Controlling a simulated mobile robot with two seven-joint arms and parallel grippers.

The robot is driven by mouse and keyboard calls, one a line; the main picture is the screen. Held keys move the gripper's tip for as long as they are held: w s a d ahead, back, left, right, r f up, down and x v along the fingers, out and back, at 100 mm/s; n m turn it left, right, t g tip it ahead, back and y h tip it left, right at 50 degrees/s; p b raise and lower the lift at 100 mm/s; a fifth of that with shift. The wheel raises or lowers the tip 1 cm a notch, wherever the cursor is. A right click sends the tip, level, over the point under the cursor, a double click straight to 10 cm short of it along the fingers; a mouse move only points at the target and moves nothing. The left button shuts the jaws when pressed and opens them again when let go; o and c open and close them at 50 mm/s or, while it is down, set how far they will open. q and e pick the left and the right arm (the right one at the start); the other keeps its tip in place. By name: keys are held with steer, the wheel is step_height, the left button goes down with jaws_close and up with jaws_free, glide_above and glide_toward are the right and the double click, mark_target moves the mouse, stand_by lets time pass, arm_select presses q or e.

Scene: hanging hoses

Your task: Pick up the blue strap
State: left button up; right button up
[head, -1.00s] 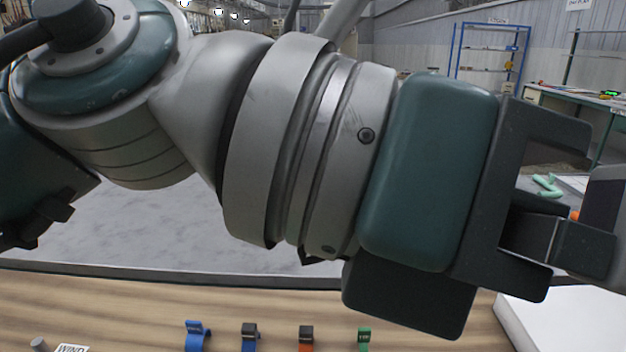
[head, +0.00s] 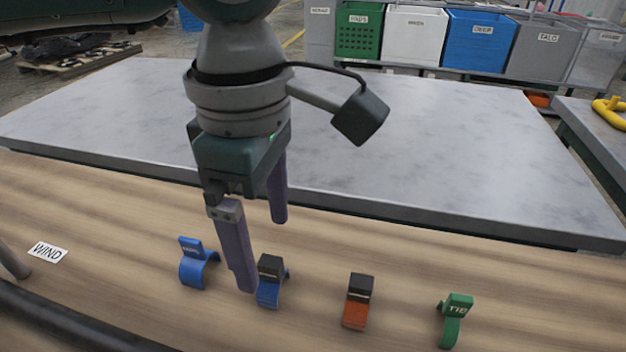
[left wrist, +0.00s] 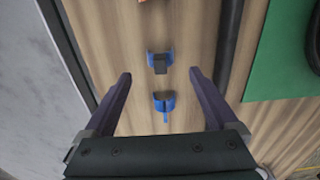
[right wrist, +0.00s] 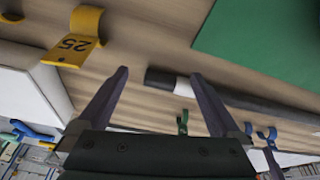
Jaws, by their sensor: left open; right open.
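Two blue straps stand on the wooden bench in the head view. One is all blue with a blue tag (head: 194,268); it also shows in the left wrist view (left wrist: 164,104). The other is blue with a black tag (head: 269,288), to its right, and shows in the left wrist view (left wrist: 160,63). My left gripper (head: 262,255) is open and empty, pointing down over the bench near these straps. In the left wrist view both straps appear between the fingers' lines, untouched as far as I can see. My right gripper (right wrist: 159,75) is open and empty, seen only in its wrist view.
An orange strap with a black tag (head: 357,302) and a green strap (head: 454,320) stand to the right. A WIND label (head: 48,252) lies left. A dark hose (left wrist: 231,45) and green mat (left wrist: 283,60) lie nearby. A yellow strap (right wrist: 76,38) is near my right gripper.

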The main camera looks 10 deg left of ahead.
mark_target(270, 261)
arm_select(q)
step_height(270, 261, down, 5)
steer(key=shift+d+r, duration=0.1)
steer(key=shift+c, duration=0.2)
steer(key=c, duration=1.4)
steer(key=shift+r, duration=0.1)
step_height(270, 261, up, 20)
steer(key=p, duration=0.1)
steer(key=o, duration=0.8)
jaws_close()
